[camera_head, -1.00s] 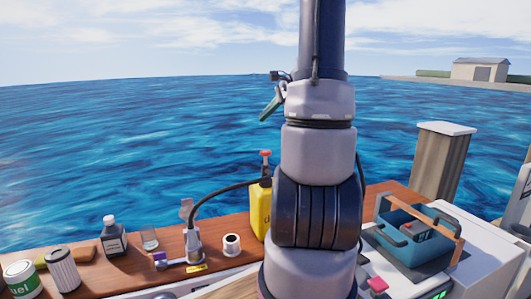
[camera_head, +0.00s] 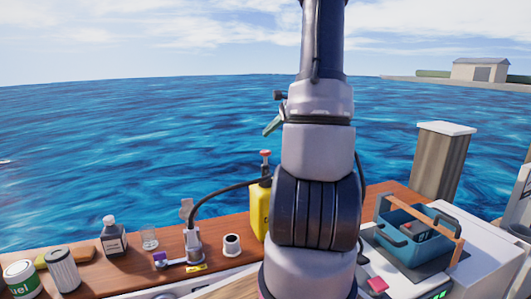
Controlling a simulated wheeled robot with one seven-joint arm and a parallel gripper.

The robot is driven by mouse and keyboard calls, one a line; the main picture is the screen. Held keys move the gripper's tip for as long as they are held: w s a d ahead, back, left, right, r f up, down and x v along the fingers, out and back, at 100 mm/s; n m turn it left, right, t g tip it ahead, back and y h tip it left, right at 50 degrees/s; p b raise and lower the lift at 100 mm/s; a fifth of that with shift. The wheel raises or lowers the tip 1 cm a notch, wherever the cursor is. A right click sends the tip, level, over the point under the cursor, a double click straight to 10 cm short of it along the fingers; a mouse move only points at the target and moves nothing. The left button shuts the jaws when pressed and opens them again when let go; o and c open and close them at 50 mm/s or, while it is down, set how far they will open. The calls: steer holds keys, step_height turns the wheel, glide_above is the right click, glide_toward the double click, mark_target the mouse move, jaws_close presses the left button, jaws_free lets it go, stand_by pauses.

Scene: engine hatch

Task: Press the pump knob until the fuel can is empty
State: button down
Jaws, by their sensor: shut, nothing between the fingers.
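The yellow fuel can (camera_head: 259,212) stands on the wooden deck just left of my arm, which hides its right side. The red pump knob (camera_head: 265,153) stands up on a thin stem at the can's top. A black hose runs from the top of the can to a grey metal fitting (camera_head: 193,243). My gripper (camera_head: 272,125) is mostly hidden behind my arm. Only a greenish tip shows, pointing down and left, a little above the knob in the picture. It looks shut and apart from the knob. The fuel level cannot be seen.
A white-and-black roll (camera_head: 232,245), a small glass (camera_head: 149,238), a dark bottle (camera_head: 113,236), a ribbed filter (camera_head: 62,270) and a green-and-white tin (camera_head: 20,277) stand to the left. A blue tool tray (camera_head: 414,250) and a wooden post (camera_head: 439,165) are on the right.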

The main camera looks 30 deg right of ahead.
mark_target(268, 151)
steer(key=shift+f, duration=1.85)
steer(key=shift+f, duration=0.1)
stand_by(0.5)
steer(key=shift+f, duration=0.3)
steer(key=shift+f, duration=1.65)
stand_by(1.3)
steer(key=shift+r, duration=2.1)
steer(key=shift+r, duration=2.45)
